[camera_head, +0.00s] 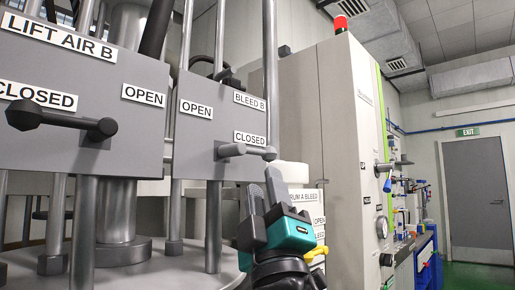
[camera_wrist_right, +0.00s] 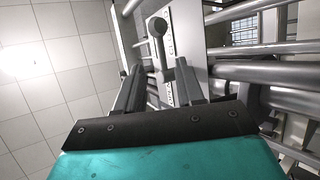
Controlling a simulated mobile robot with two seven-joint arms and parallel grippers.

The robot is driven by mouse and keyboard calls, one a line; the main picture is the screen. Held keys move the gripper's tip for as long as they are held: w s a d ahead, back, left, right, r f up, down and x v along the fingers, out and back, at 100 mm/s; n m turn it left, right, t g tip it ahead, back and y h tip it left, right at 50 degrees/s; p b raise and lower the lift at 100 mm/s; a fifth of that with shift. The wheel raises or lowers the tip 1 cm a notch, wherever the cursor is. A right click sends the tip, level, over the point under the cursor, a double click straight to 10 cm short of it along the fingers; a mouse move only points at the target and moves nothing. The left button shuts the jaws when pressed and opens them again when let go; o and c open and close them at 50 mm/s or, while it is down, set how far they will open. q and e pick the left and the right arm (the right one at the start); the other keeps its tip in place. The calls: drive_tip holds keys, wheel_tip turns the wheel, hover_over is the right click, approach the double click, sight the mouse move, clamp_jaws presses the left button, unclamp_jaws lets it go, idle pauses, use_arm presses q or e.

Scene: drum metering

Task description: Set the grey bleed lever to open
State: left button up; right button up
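The grey bleed lever (camera_head: 243,151) sits on the grey BLEED B panel (camera_head: 190,130). Its arm lies nearly level, pointing right, just below the CLOSED label (camera_head: 249,138); the OPEN label (camera_head: 196,109) is up and left of it. My right gripper (camera_head: 264,182) is just below the lever's ball end, fingers pointing up, apart from it in the head view. In the right wrist view the gripper (camera_wrist_right: 156,70) is open and empty, with the lever (camera_wrist_right: 158,38) beyond and between the fingertips. I cannot tell whether they touch. My left gripper is not in view.
A black lever (camera_head: 60,119) on the LIFT AIR B panel (camera_head: 60,80) is at the left. A yellow handle (camera_head: 316,253) is below the drum A bleed labels, close right of my gripper. Vertical pipes (camera_head: 213,225) stand below the panels. A tall cabinet (camera_head: 345,130) stands behind.

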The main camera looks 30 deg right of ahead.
sight(259, 154)
drive_tip(key=p+x, duration=0.1)
drive_tip(key=x, duration=0.8)
drive_tip(key=shift+w, duration=0.1)
drive_tip(key=shift+c, duration=0.4)
clamp_jaws()
